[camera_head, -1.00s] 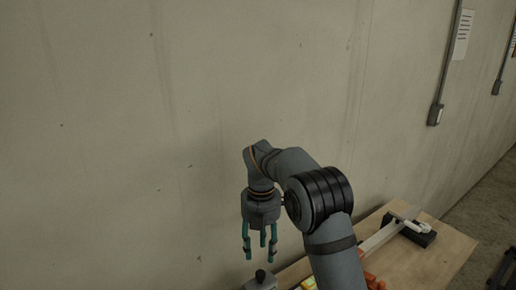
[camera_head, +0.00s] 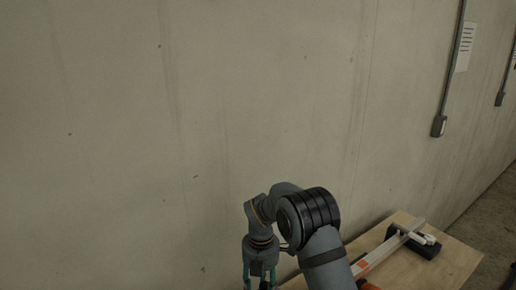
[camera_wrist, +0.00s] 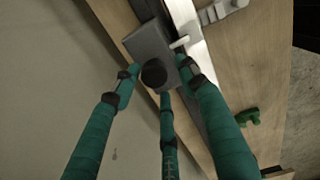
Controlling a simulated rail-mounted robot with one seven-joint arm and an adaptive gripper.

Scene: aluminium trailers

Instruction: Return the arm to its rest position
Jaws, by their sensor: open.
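My gripper (camera_head: 259,278) hangs pointing down at the bottom edge of the head view, with its fingertips cut off there. In the wrist view its teal fingers (camera_wrist: 157,80) are spread apart, and nothing is held between them. A grey block with a round black knob (camera_wrist: 154,74) lies below the fingers in the wrist view, the knob showing between the fingertips. I cannot tell the gap between fingers and knob. My arm is bent at the elbow, in front of the concrete wall (camera_head: 150,120).
A wooden table (camera_head: 440,268) stands by the wall. A long metal bar (camera_head: 385,252) and a black and white clamp-like part (camera_head: 425,245) lie on it. The wrist view also shows a small green piece (camera_wrist: 247,116). A wall box (camera_head: 438,126) is at upper right.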

